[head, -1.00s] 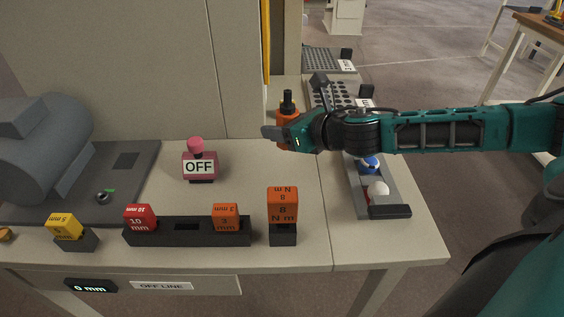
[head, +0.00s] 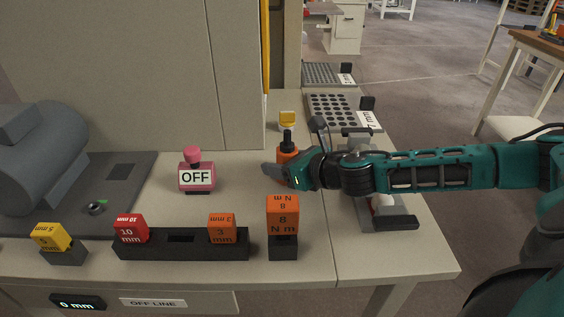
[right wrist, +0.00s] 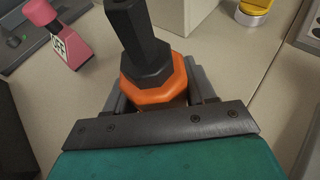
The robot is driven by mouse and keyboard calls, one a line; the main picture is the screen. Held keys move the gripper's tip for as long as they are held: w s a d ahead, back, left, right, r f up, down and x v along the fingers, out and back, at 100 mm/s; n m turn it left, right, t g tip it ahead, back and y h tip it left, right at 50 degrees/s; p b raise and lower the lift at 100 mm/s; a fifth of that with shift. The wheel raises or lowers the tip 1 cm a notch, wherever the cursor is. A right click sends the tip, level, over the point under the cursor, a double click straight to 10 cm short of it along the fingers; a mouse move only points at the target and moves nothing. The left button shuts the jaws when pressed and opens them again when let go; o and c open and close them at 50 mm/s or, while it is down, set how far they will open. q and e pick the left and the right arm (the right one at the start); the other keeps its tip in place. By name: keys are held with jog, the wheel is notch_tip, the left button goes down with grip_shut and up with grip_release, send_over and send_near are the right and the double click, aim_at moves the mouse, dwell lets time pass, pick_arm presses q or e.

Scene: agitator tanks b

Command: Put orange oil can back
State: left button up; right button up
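The orange oil can (head: 288,157) has an orange body and a black nozzle that points up. My right gripper (head: 276,172) is shut around its body, with the arm coming in from the right. In the right wrist view the can's orange shoulder (right wrist: 155,90) sits between the two grey fingers (right wrist: 155,98), below the black nozzle. The can looks about upright over the light table, behind the orange 8 N m block (head: 283,214). Its underside is hidden, so I cannot tell whether it touches the table. My left gripper is not in view.
A yellow-topped object (head: 287,118) stands behind the can. A pink OFF switch (head: 196,176) is to the left. A dark block holder (head: 182,245) lies in front. A grey rack (head: 402,222), partly under my arm, and a perforated tray (head: 333,107) line the right edge.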

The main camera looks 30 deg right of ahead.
jog(key=o, duration=0.4)
jog(key=shift+r, duration=0.2)
jog(key=b+v, duration=0.1)
jog(key=v, duration=0.9)
jog(key=shift+s+f, duration=0.1)
jog(key=shift+f, duration=0.05)
jog(key=shift+b+v, duration=0.3)
jog(key=shift+v, duration=0.65)
